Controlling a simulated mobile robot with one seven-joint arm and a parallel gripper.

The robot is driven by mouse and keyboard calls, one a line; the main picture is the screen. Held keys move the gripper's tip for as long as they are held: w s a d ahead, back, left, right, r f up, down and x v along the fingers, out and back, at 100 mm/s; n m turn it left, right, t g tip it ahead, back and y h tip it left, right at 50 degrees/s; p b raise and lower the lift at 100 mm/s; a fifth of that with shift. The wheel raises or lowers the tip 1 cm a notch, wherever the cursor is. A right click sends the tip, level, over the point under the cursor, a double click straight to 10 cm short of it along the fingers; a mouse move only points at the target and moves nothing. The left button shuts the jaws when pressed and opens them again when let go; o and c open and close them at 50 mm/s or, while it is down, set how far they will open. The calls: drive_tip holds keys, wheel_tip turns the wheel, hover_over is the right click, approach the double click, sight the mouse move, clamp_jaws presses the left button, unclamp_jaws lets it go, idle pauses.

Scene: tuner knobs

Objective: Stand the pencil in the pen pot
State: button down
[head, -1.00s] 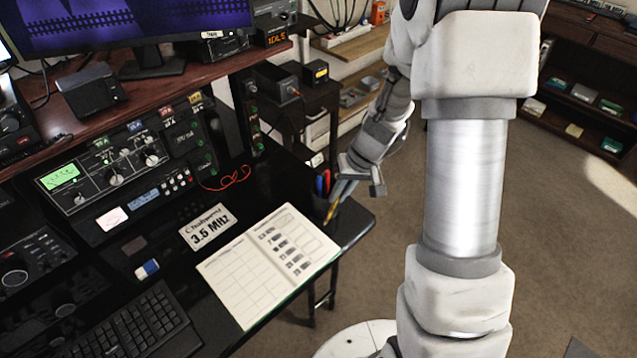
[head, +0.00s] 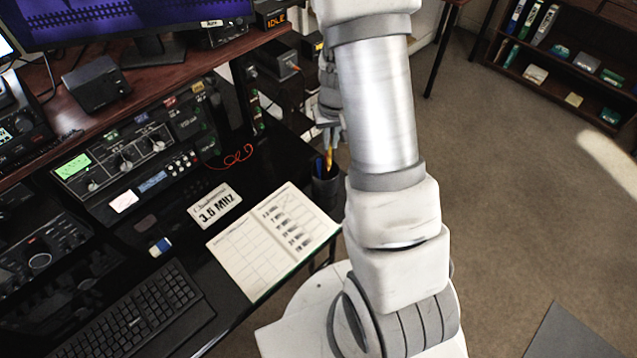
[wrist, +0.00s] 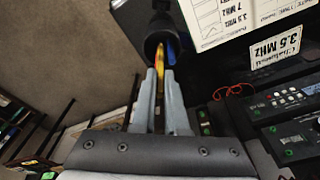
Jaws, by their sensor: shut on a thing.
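The yellow pencil (head: 328,152) is held close to upright over the dark pen pot (head: 327,190), its lower end at the pot's mouth. I cannot tell how far inside the rim the tip is. My gripper (head: 327,124) is shut on the pencil above the pot, partly hidden behind my own arm in the head view. In the wrist view, my gripper's fingers (wrist: 160,75) flank the pencil (wrist: 160,62), which points toward the pot (wrist: 156,36). A blue pen (head: 319,166) stands in the pot.
An open logbook (head: 272,240) lies left of the pot, near the desk edge. A 3.5 MHz card (head: 215,205), an eraser (head: 160,247) and a keyboard (head: 140,318) lie further left. Radio equipment (head: 130,160) and a red cord (head: 238,155) are behind.

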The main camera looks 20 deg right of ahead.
sight(329, 169)
wheel_tip(329, 169, down, 10)
drive_tip(key=shift+w+b, duration=0.1)
drive_tip(key=shift+b, duration=0.2)
idle(0.4)
drive_tip(key=c, duration=1.4)
unclamp_jaws()
drive_tip(key=shift+f, duration=0.15)
drive_tip(key=shift+o, duration=0.8)
